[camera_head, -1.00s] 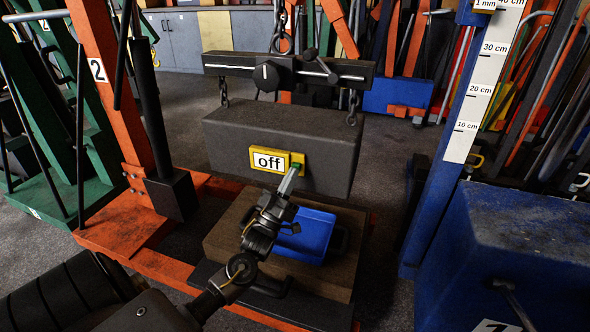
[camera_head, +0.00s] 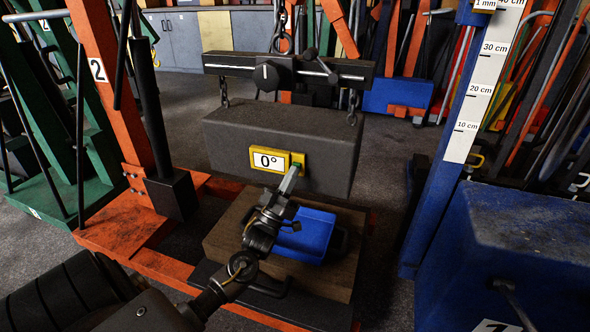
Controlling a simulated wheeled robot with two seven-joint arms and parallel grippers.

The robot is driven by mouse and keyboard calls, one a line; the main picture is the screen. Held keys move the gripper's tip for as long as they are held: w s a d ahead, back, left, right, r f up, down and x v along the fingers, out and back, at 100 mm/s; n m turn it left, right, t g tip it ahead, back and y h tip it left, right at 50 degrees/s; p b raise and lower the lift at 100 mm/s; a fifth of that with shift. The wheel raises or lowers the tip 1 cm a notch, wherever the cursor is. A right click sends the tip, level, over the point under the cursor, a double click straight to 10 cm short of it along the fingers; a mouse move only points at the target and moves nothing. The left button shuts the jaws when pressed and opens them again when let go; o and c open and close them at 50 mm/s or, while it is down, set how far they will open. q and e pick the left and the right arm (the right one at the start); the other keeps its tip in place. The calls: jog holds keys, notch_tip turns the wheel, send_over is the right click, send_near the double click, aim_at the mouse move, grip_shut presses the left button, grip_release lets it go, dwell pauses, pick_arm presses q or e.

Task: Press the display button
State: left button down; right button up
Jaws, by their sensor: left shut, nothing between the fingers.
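A yellow display box (camera_head: 277,161) sits on the front face of a dark hanging block (camera_head: 245,135). Its white screen (camera_head: 264,161) reads "0°". A small green button (camera_head: 297,168) is at the right end of the display box. My left gripper (camera_head: 293,172) is shut and empty, with its fingertips at the green button; they cover part of it and appear to touch it. My right gripper is not in view.
The block hangs by chains from a dark beam (camera_head: 325,72) with a knob. Below lie a blue tray (camera_head: 318,222) and a brown wooden block (camera_head: 225,229). An orange frame (camera_head: 120,225) stands left, a blue post with a scale (camera_head: 440,180) right.

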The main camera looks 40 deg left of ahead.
pick_arm(q)
jog(key=shift+w+a, duration=0.1)
jog(key=shift+r, duration=0.1)
jog(key=shift+s+d+p, duration=0.2)
jog(key=shift+s+p, duration=0.05)
jog(key=shift+p, duration=0.05)
dwell(0.3)
jog(key=shift+s, duration=0.1)
jog(key=s+p, duration=0.1)
jog(key=s, duration=0.1)
jog(key=s+d+p, duration=0.1)
jog(key=s+d, duration=0.1)
jog(key=s, duration=0.1)
jog(key=shift+s+p, duration=0.3)
jog(key=shift+p, duration=0.1)
